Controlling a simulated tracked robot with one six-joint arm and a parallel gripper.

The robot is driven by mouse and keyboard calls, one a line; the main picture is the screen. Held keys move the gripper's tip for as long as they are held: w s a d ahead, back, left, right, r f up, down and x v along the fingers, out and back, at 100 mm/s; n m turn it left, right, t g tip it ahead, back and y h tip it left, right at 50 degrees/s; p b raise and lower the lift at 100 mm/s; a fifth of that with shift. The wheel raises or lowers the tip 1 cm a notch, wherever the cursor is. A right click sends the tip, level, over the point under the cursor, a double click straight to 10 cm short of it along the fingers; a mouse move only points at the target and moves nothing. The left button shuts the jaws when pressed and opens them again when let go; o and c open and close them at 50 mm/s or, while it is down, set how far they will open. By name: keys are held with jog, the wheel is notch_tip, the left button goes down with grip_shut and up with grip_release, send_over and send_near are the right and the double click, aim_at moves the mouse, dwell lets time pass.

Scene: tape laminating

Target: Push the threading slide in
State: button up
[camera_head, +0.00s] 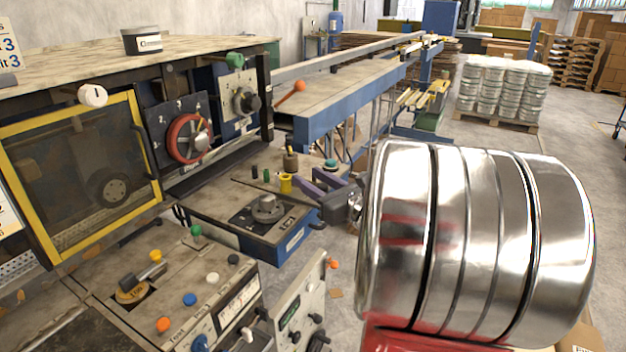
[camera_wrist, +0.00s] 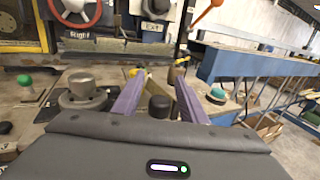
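A blue-fronted, drawer-like unit (camera_head: 226,222) juts out from the machine in the head view. It looks like the threading slide, but its label is too small to read. A round grey knob (camera_head: 265,208) stands on its top and also shows in the wrist view (camera_wrist: 82,92). My gripper (camera_head: 308,180) has two purple fingers set apart, over the far right part of this unit. In the wrist view my gripper (camera_wrist: 160,84) is open, with a black knob (camera_wrist: 160,106) visible between the fingers. I cannot tell whether the fingers touch anything.
A yellow-framed window (camera_head: 80,180), a red handwheel (camera_head: 188,138) and an orange-tipped lever (camera_head: 291,94) are on the machine. A control panel (camera_head: 185,290) with coloured buttons stands in front. A blue rail (camera_head: 350,105) runs back. A green-topped knob (camera_wrist: 217,95) is right of the fingers.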

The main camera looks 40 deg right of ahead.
jog(key=shift+c, duration=0.4)
grip_shut()
